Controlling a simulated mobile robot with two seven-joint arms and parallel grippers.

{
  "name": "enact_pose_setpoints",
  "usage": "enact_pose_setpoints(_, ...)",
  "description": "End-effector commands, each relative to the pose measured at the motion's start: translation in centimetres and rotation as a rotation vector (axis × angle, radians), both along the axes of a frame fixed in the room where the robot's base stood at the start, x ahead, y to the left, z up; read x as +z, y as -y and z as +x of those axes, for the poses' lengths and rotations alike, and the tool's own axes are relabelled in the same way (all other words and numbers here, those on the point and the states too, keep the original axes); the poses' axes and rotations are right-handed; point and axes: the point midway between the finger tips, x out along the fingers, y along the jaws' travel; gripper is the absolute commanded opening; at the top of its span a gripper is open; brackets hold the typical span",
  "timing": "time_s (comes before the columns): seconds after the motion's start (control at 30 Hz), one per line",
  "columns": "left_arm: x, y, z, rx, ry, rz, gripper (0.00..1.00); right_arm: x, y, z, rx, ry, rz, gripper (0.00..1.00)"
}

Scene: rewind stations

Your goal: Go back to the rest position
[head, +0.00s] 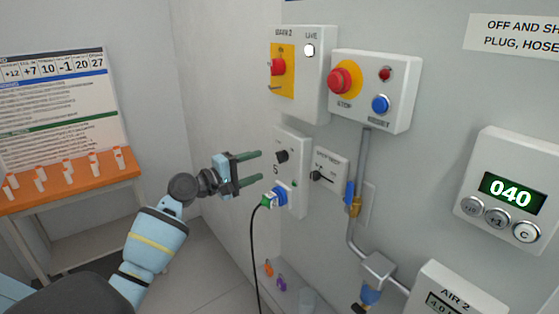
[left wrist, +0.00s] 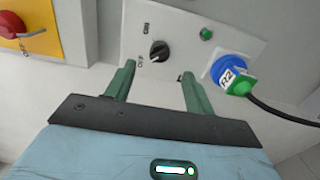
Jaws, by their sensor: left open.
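My left gripper (head: 248,169) is in the middle of the head view, near the wall panel with a black rotary switch (head: 282,156). Its two green fingers are apart with nothing between them. In the left wrist view the open fingers (left wrist: 158,85) point toward the panel, and the black switch (left wrist: 159,50) lies beyond them, apart from both. A blue and green plug (left wrist: 232,75) sits in the panel's socket to the right of the fingers; a black cable runs from it. My right gripper shows in neither view.
A STOP and RESET box (head: 372,90) and a main switch box (head: 299,72) are on the wall above. A counter reading 040 (head: 511,189) is at the right. An orange-topped table (head: 100,178) with several small cups stands at the left. The black cable (head: 253,245) hangs below the plug.

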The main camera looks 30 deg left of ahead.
Motion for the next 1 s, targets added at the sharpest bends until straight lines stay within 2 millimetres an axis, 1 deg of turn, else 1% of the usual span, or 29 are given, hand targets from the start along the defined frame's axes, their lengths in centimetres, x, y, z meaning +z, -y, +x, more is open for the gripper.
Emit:
enact_pose_setpoints(0.17, 0.0, 0.0, 0.0, 0.0, -0.001, 0.0, 0.54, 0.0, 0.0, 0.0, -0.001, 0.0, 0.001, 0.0)
enact_pose_setpoints(0.23, -0.6, 0.2, 0.0, 0.001, -0.006, 0.009, 0.54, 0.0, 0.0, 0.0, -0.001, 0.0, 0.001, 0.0)
enact_pose_setpoints(0.27, -1.1, 0.4, -0.1, 0.002, -0.011, 0.019, 0.54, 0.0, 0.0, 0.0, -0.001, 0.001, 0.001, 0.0)
enact_pose_setpoints(0.37, -4.1, 1.2, -0.5, 0.012, -0.041, 0.083, 0.54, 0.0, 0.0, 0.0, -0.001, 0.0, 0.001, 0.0)
enact_pose_setpoints(0.47, -9.0, 2.8, -1.7, 0.021, -0.085, 0.196, 0.54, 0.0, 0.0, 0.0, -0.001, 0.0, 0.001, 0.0)
enact_pose_setpoints(0.5, -11.3, 3.4, -2.3, 0.024, -0.104, 0.252, 0.54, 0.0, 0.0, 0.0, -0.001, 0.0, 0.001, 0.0)
enact_pose_setpoints(0.57, -14.5, 4.5, -3.6, 0.022, -0.13, 0.338, 0.54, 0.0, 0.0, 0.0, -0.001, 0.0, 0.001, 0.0)
enact_pose_setpoints(0.6, -16.7, 5.3, -4.6, 0.02, -0.146, 0.398, 0.54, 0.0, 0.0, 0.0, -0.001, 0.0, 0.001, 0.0)
enact_pose_setpoints(0.67, -19.9, 6.5, -6.3, 0.009, -0.169, 0.493, 0.54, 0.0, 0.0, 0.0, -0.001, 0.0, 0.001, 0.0)
enact_pose_setpoints(0.7, -22.1, 7.3, -7.6, 0.0, -0.182, 0.556, 0.54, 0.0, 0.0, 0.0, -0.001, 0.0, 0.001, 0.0)
enact_pose_setpoints(0.77, -25.1, 8.6, -9.8, -0.021, -0.2, 0.655, 0.54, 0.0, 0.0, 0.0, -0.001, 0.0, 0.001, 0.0)
enact_pose_setpoints(0.8, -27.0, 9.4, -11.4, -0.035, -0.209, 0.721, 0.54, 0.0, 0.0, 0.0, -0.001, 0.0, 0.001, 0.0)
enact_pose_setpoints(0.87, -29.6, 10.9, -14.0, -0.064, -0.218, 0.82, 0.54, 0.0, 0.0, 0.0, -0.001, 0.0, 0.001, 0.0)
enact_pose_setpoints(0.9, -31.3, 11.8, -15.8, -0.086, -0.223, 0.888, 0.54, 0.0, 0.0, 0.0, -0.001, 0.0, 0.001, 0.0)
enact_pose_setpoints(0.97, -33.5, 13.2, -18.7, -0.123, -0.225, 0.989, 0.54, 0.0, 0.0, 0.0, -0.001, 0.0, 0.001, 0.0)
enact_pose_setpoints(1.0, -34.7, 14.2, -20.8, -0.15, -0.223, 1.056, 0.54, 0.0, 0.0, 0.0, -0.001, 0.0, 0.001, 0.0)
